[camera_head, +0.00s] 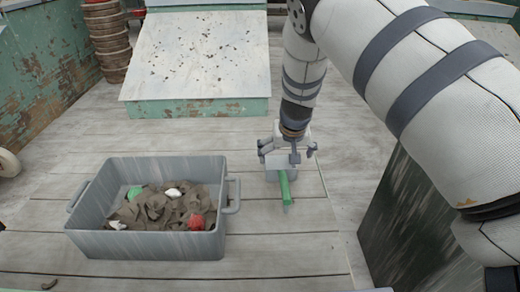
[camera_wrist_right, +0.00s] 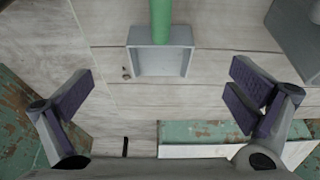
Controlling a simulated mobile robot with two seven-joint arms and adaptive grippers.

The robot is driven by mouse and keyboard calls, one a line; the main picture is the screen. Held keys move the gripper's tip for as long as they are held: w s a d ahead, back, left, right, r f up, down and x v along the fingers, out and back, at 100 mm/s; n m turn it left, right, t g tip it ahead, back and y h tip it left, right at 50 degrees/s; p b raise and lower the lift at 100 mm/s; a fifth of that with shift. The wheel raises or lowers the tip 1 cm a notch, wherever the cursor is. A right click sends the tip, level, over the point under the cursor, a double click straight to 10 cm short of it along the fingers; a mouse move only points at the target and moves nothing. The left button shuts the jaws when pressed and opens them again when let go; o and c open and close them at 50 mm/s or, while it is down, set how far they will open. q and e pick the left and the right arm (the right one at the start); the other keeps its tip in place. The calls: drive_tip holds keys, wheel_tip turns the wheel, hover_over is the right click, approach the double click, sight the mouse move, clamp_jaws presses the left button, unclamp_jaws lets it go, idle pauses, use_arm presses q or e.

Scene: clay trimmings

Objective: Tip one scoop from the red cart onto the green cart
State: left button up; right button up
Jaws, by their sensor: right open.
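A scoop with a grey box-shaped pan and a green handle (camera_head: 284,186) lies on the pale plank surface (camera_head: 285,250), right of a grey tub (camera_head: 150,243). The tub holds brown clay trimmings (camera_head: 150,208) with a green lump, a red lump and white bits. My right gripper (camera_head: 288,152) is over the scoop's pan, partly hiding it. In the right wrist view its fingers are spread wide and empty, with the scoop's pan (camera_wrist_right: 162,62) beyond them. My left gripper is not in view. I cannot tell which surface is the red or green cart.
A sloped white board (camera_head: 200,55) with dark specks on a worn green base stands at the back. Stacked brown round pieces (camera_head: 107,40) and a worn green wall (camera_head: 45,75) are at the left. A dark panel (camera_head: 410,225) stands at the right. Bare planks lie between board and tub.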

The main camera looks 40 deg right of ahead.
sight(282, 172)
drive_tip(key=b+x, duration=0.3)
drive_tip(key=x, duration=0.2)
drive_tip(key=b+x, duration=0.2)
drive_tip(key=x, duration=0.4)
drive_tip(key=shift+s+a+f+b, duration=0.1)
drive_tip(key=shift+s+b, duration=0.15)
drive_tip(key=shift+b, duration=0.15)
drive_tip(key=shift+w+f, duration=0.2)
drive_tip(key=shift+f, duration=0.1)
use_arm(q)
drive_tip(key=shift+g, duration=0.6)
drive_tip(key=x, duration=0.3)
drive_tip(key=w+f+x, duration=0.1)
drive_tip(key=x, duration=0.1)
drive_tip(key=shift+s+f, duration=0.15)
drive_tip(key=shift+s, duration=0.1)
use_arm(e)
drive_tip(key=shift+w+r, duration=0.1)
drive_tip(key=shift+r, duration=0.05)
drive_tip(key=shift+c, duration=0.2)
drive_tip(key=c, duration=1.2)
